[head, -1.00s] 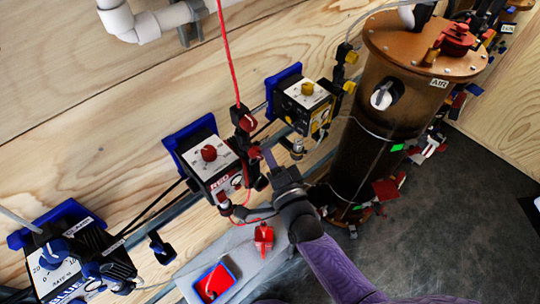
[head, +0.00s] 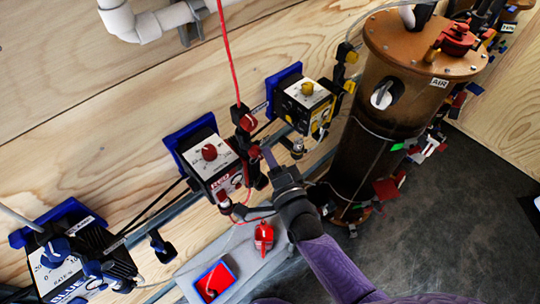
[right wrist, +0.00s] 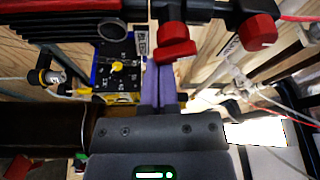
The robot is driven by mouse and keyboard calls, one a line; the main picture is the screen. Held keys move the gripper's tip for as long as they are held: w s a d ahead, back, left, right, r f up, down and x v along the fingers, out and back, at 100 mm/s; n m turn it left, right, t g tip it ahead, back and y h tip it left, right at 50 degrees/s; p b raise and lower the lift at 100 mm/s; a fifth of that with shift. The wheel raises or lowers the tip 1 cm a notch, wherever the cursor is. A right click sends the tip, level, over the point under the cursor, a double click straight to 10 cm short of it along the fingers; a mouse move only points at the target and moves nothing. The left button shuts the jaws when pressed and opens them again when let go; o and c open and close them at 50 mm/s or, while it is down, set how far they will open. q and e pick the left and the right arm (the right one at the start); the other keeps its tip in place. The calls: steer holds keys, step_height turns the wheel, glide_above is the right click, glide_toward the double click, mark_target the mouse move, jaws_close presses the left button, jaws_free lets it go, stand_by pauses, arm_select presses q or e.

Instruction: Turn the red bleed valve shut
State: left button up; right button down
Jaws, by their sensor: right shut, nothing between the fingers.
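My right gripper (head: 267,152) reaches in from below in the head view, its purple fingers beside the red pump's valve fittings. In the right wrist view its fingers (right wrist: 161,85) are together and empty. A red valve handle (right wrist: 177,50) lies right at the fingertips there, overlapping them; I cannot tell whether they touch. Another red knob (right wrist: 257,32) sits to its right on the same dark fitting. In the head view a red valve knob (head: 248,122) shows above the fingertips. I cannot tell for sure which knob is the bleed valve. My left gripper is out of view.
The red-labelled pump (head: 212,165) is left of the gripper, the yellow-knobbed pump (head: 305,98) to its upper right. A brown filter cylinder (head: 375,140) stands at right. Thin tubes cross nearby.

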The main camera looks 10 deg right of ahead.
steer(key=shift+a+f+m+g+p, duration=0.1)
steer(key=shift+m+g+p, duration=0.2)
steer(key=shift+m, duration=0.6)
stand_by(2.9)
